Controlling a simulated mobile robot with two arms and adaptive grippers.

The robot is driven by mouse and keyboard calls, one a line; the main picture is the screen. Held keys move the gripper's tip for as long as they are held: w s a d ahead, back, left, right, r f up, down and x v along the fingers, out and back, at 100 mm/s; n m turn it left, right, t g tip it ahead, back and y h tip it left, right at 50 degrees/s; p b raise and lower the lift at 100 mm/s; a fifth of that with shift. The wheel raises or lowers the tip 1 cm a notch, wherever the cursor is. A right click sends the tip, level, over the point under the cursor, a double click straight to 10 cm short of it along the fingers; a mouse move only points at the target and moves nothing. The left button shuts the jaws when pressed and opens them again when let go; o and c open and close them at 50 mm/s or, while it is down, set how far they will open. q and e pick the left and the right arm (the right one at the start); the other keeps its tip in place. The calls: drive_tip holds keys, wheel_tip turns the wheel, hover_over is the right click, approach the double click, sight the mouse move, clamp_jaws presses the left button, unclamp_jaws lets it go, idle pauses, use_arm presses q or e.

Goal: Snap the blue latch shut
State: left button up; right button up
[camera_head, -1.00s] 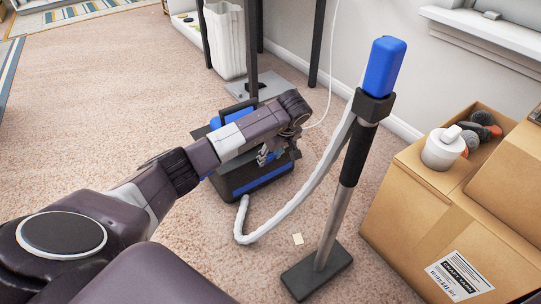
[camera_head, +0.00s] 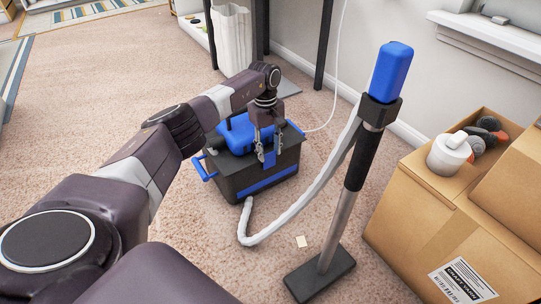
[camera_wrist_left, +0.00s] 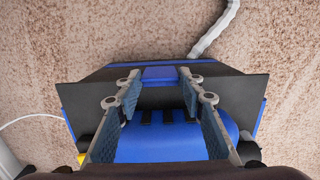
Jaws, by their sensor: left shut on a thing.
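The vacuum canister is a dark grey box (camera_head: 240,178) with a blue cover (camera_head: 237,130) and a blue stripe, standing on the carpet. Its blue latch (camera_wrist_left: 160,74) shows in the left wrist view at the edge of the dark lid, between my fingertips. My left gripper (camera_head: 267,158) points down at the canister's hose side and is shut on the blue latch. It also shows in the left wrist view (camera_wrist_left: 159,80), one finger on each side of the latch. The fingers hide part of the latch in the head view. My right gripper is not in view.
A white hose (camera_head: 300,214) runs from the canister to an upright wand (camera_head: 361,157) with a blue top and dark floor head. Cardboard boxes (camera_head: 411,214) stand at the right. Black table legs (camera_head: 322,45) and a white bin (camera_head: 231,38) are behind. Carpet at left is clear.

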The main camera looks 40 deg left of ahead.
use_arm(q)
drive_tip(key=o, duration=1.2)
drive_tip(key=shift+c, duration=0.2)
wheel_tip(320, 180, up, 12)
drive_tip(key=a, duration=0.1)
drive_tip(key=shift+w+a, duration=0.15)
drive_tip(key=shift+w, duration=0.1)
drive_tip(key=shift+f, duration=0.1)
